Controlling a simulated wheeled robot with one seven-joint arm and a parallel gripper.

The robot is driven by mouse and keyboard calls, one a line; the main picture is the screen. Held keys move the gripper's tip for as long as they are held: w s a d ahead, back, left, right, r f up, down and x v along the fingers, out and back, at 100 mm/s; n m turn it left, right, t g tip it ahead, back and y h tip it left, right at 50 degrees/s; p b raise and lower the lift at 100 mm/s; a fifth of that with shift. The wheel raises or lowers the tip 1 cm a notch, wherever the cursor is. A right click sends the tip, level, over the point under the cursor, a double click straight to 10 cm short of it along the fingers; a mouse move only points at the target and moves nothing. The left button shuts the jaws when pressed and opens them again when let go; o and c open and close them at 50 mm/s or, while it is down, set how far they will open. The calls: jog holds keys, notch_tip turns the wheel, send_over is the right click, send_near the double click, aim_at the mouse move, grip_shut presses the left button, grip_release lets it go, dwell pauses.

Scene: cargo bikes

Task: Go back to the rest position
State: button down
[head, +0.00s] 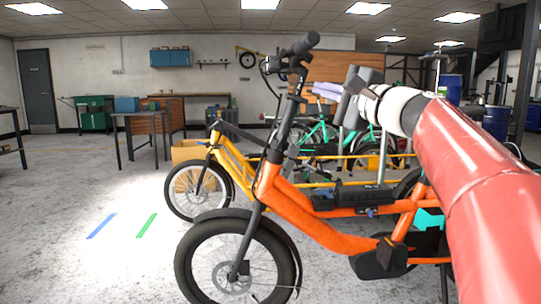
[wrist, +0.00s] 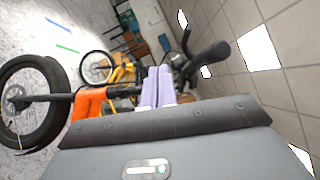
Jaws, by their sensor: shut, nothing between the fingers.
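My gripper (head: 316,88) is raised at the end of my red arm, in the upper middle of the head view. Its pale lavender fingers point left, and they also show close together in the wrist view (wrist: 158,72). They are shut with nothing between them. An orange cargo bike (head: 325,232) stands upright in front of me, below the gripper. Its black handlebar (head: 300,46) rises to the left of the fingers in the head view. In the wrist view the bike's front wheel (wrist: 52,100) is at the left.
A yellow cargo bike (head: 232,163) and a teal bike (head: 325,132) stand behind the orange one. Workbenches (head: 140,117) line the back left. The floor at the left, with a blue strip (head: 101,226) and a green strip (head: 146,226), is clear.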

jog(key=s+a+f+n+g+h, duration=0.1)
jog(key=s+a+f+n+g, duration=0.15)
jog(key=f, duration=0.35)
jog(key=s+a+f+n+g+h, duration=0.1)
jog(key=s+a+f+g+h, duration=0.2)
jog(key=f, duration=0.4)
jog(key=s+a+f+n+g, duration=0.1)
jog(key=s+a+f+n, duration=0.1)
jog(key=s+f, duration=0.3)
jog(key=s+d+f+n+g+h, duration=0.2)
jog(key=s+d+f+n+h, duration=0.15)
jog(key=s+f, duration=0.75)
jog(key=s+d+f+n+g+h, duration=0.3)
jog(key=s+f, duration=0.5)
jog(key=f, duration=0.7)
notch_tip(320, 180, up, 14)
jog(key=n+p, duration=0.1)
jog(key=p, duration=1.2)
jog(key=shift+w+a+h, duration=0.35)
jog(key=shift+w, duration=0.05)
